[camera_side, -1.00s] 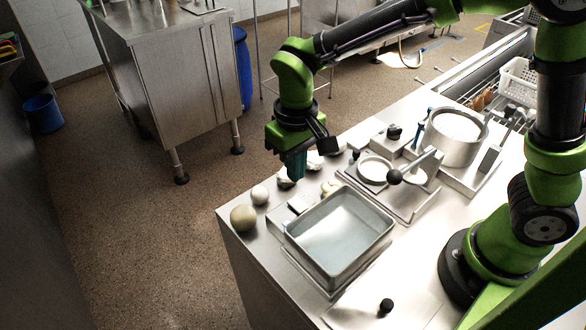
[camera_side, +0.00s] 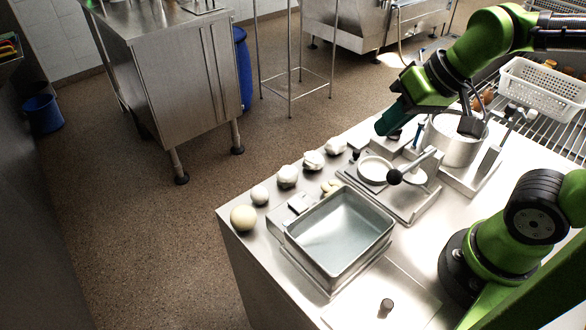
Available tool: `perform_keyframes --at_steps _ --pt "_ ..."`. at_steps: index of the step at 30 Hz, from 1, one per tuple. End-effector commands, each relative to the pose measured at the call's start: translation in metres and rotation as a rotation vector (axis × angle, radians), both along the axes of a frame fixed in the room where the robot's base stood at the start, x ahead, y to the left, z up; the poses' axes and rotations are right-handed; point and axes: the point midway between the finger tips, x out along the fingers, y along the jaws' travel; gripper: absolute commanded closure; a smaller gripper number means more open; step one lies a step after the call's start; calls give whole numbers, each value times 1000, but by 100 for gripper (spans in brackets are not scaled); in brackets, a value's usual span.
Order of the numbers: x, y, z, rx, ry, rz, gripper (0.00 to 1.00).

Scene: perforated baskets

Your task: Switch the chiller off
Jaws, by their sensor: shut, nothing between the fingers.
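No part carries a readable chiller label. A metal basin of bluish liquid (camera_side: 288,243) sits in a steel housing at the front of the counter; I cannot tell if this is the chiller. A small pale block (camera_side: 299,204) is on the housing's left corner. A dark-topped knob (camera_side: 386,306) stands on a flat plate in front of the basin. A black ball-ended lever (camera_side: 395,177) sits behind the basin. My gripper (camera_side: 383,127), with teal fingers, is shut and empty, raised and tilted left above the back of the counter, apart from these things.
Several pale round items (camera_side: 243,217) line the counter's left edge. A white perforated basket (camera_side: 545,88) is on the rack at the right. Open floor lies left of the counter.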

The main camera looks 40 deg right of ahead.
Motion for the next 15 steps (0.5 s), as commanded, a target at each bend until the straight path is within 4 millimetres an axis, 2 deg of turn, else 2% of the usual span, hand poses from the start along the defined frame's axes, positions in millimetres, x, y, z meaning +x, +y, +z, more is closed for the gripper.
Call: perform_keyframes --at_steps 3,6,15 --pt "-11 -14 11 16 -76 -62 100" --pt "-13 -20 19 18 -113 -88 100" --pt "-13 -23 22 17 -124 -101 100"
